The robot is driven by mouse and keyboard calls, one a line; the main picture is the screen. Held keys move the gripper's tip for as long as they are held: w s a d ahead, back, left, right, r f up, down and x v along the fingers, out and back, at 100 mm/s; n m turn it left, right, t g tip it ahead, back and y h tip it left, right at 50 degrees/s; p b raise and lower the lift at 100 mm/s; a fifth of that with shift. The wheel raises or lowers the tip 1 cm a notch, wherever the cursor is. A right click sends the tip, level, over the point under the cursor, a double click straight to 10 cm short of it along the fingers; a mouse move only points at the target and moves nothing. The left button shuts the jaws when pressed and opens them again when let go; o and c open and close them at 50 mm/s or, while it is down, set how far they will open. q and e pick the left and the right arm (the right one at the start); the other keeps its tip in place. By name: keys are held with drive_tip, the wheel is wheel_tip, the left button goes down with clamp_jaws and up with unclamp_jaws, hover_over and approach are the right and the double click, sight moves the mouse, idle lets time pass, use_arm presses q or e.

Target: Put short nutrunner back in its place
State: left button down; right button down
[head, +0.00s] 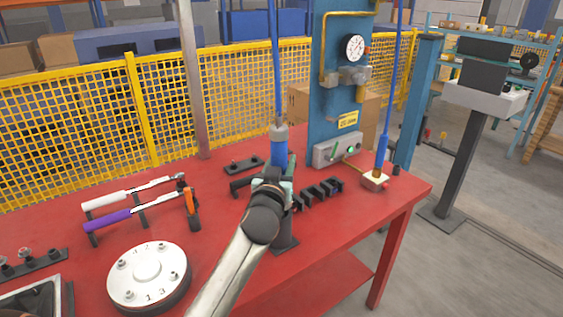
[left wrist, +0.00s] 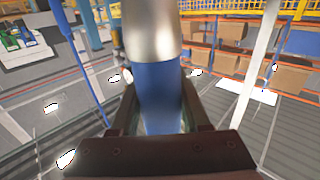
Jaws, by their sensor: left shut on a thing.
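The nutrunner in my grip (head: 279,148) has a blue body and a silver top, and a blue line runs up from it. It stands roughly upright above the red table. My left gripper (head: 273,178) is shut around its blue body; in the left wrist view the blue and silver body (left wrist: 160,85) fills the space between the fingers. Its lower end is hidden behind my gripper and arm. A black stand (head: 285,240) shows just below my wrist; I cannot tell whether the tool touches it. My right gripper is not in view.
On the red table (head: 225,240) are a black slotted rack (head: 320,191), a second blue tool (head: 382,148) over a pale block (head: 375,181), a blue gauge panel (head: 335,95), torque wrenches (head: 125,212) on a rack and a round flange (head: 148,272). A yellow fence (head: 70,130) stands behind.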

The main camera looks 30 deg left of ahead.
use_arm(q)
drive_tip(key=shift+f+b, duration=0.2)
drive_tip(key=shift+b, duration=0.1)
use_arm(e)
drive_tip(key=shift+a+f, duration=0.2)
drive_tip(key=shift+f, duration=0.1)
use_arm(q)
drive_tip(key=shift+f+b, duration=0.85)
drive_tip(key=shift+f, duration=0.25)
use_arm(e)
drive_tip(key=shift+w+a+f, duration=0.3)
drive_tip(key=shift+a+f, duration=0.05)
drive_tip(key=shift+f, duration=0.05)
use_arm(q)
drive_tip(key=c, duration=0.6)
unclamp_jaws()
drive_tip(key=o, duration=0.3)
drive_tip(key=shift+f, duration=0.3)
drive_tip(key=v, duration=1.2)
drive_tip(key=shift+s+d+r+b, duration=0.2)
drive_tip(key=shift+s+b, duration=0.05)
drive_tip(key=shift+b, duration=0.05)
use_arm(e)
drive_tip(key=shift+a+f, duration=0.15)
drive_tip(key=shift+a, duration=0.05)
use_arm(q)
drive_tip(key=shift+f, duration=0.1)
